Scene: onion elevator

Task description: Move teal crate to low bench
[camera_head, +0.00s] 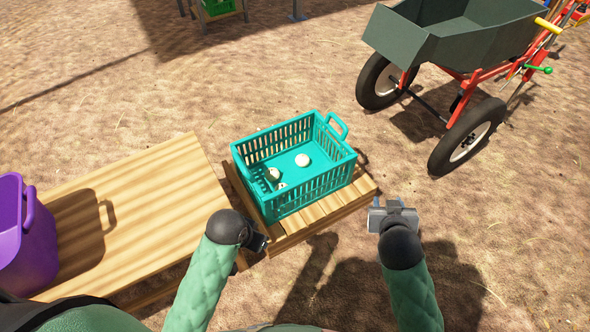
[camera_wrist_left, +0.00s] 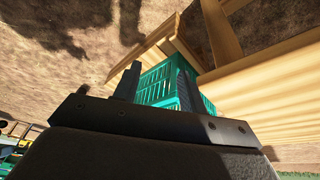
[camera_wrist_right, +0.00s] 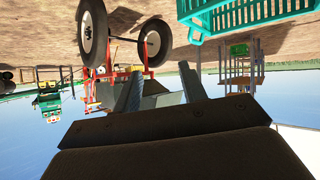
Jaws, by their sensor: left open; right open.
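The teal crate (camera_head: 318,185) stands upright on a small low wooden platform (camera_head: 352,194), with a few pale round onions (camera_head: 303,160) inside. A loop handle shows at its right end. My left gripper (camera_head: 259,243) is at the crate's near left corner, partly hidden by my own wrist; in the left wrist view the crate (camera_wrist_left: 158,84) shows beyond and between its open fingers. My right gripper (camera_head: 391,205) is open and empty, to the right of the platform and apart from the crate. The crate (camera_wrist_right: 250,14) also shows at the top of the right wrist view.
A wheelbarrow (camera_head: 455,45) with red frame stands at the upper right. A green crate (camera_head: 217,6) sits on a stand far back. Bare ground lies between.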

